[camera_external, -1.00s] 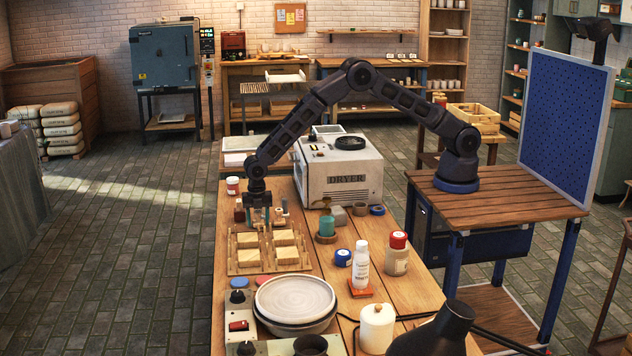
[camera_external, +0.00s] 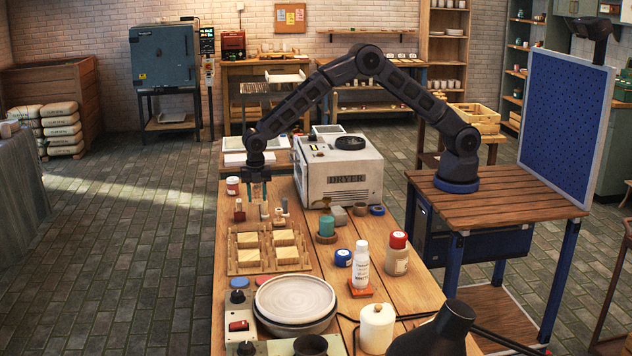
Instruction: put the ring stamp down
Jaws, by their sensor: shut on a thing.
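My gripper (camera_external: 258,197) points straight down at the back left of the workbench, above the far side of a wooden tray. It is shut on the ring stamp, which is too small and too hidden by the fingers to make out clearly. The wooden tray (camera_external: 233,268) holds several pale square blocks. A few small upright stamps or tools (camera_external: 239,211) stand behind the tray, close to and below my gripper. I cannot tell whether the held stamp touches anything beneath it.
A white dryer (camera_external: 340,185) stands right of my gripper. Some bare bench lies right of the tray.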

